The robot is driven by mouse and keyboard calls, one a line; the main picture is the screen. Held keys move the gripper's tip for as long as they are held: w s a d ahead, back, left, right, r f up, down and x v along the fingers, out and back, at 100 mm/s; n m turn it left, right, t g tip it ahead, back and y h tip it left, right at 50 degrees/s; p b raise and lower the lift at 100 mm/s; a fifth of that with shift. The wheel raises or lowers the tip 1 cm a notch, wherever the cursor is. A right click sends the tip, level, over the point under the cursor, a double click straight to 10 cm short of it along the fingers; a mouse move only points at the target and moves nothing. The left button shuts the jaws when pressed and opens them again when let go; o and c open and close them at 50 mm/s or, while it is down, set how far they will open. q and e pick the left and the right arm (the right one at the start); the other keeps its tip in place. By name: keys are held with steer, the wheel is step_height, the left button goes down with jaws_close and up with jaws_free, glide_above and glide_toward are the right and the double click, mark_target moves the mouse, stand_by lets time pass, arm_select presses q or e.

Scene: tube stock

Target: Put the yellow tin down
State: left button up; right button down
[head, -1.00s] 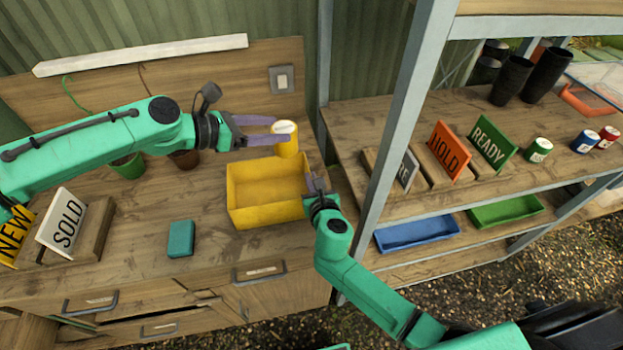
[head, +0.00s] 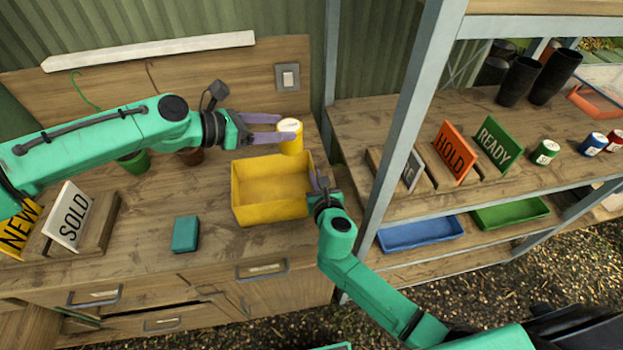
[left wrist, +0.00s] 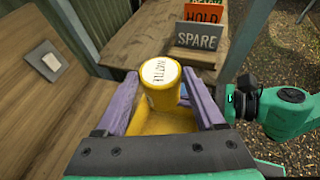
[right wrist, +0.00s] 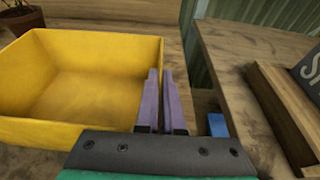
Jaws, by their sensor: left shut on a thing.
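The yellow tin (head: 291,142) with a white lid is upright between the fingers of my left gripper (head: 268,130), which is shut on it. It appears over the back right corner of the yellow tray (head: 270,212); its exact height is hard to tell. The left wrist view shows the tin (left wrist: 162,95) from above, its lettered lid up, with yellow tray wall below it. My right gripper (head: 319,182) is at the tray's right wall. In the right wrist view its fingers (right wrist: 163,100) are nearly together with no tin between them; the tray (right wrist: 90,80) looks empty.
A teal block (head: 186,234) lies left of the tray on the bench. The SOLD sign (head: 70,215) stands farther left. A shelf post (head: 405,120) rises right of my right gripper. The shelf holds signs and a green tin (head: 545,152). Bench in front of the tray is clear.

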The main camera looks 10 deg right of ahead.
arm_select(q)
steer(key=f, duration=0.2)
steer(key=w+f+n+t, duration=0.1)
steer(key=f, duration=0.2)
steer(key=w+f+n+t+y, duration=0.1)
steer(key=f, duration=0.1)
steer(key=shift+d+f, duration=0.1)
steer(key=shift+f, duration=0.2)
glide_above(285, 192)
steer(key=shift+t, duration=0.3)
step_height(285, 192, down, 10)
steer(key=shift+f, duration=0.15)
steer(key=o, duration=1.5)
steer(key=shift+f, duration=0.15)
steer(key=v, duration=1.2)
steer(key=shift+r, duration=0.3)
arm_select(e)
steer(key=c, duration=1)
jaws_free()
